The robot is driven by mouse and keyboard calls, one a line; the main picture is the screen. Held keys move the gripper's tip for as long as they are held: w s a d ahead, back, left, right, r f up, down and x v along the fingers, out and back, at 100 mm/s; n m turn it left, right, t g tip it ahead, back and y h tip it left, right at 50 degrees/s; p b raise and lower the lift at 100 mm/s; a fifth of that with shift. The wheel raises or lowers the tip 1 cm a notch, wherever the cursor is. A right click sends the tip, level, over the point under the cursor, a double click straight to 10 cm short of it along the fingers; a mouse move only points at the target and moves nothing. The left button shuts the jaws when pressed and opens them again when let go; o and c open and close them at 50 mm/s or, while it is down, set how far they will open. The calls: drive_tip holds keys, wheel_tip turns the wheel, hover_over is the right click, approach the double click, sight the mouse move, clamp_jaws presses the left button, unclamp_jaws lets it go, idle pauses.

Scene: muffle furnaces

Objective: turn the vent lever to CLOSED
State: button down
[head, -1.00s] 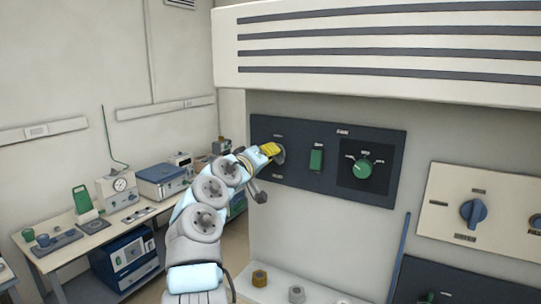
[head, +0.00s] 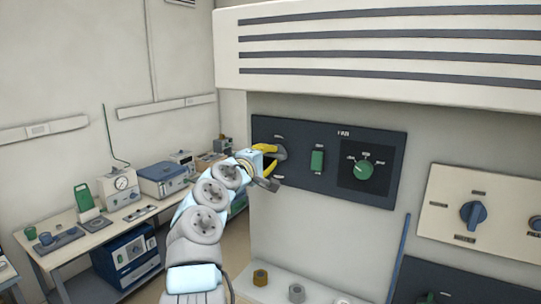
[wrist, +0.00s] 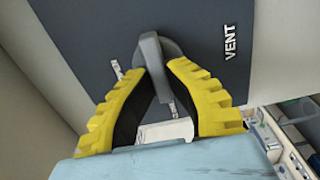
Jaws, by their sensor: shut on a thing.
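The vent lever is a grey handle (wrist: 152,62) on a round grey hub, seen close in the wrist view on a dark panel marked VENT (wrist: 230,42). My gripper (wrist: 158,80) has its yellow ribbed fingers on either side of the handle and is shut on it. In the head view my gripper (head: 275,160) is at the left end of the dark panel (head: 300,182), with one finger above the other. The lever's hub (head: 281,152) shows only partly behind the fingers. The small position labels by the lever are partly covered or too small to read.
On the same panel are a green rocker switch (head: 317,160) and a green dial (head: 363,170). A cream panel with a blue knob (head: 473,213) is at right. A bench (head: 100,228) with instruments stands at left.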

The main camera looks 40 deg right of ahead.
drive_tip(key=shift+f, duration=0.1)
idle(0.4)
drive_tip(key=c, duration=1.1)
unclamp_jaws()
drive_tip(key=shift+o, duration=0.2)
drive_tip(key=v, duration=1.2)
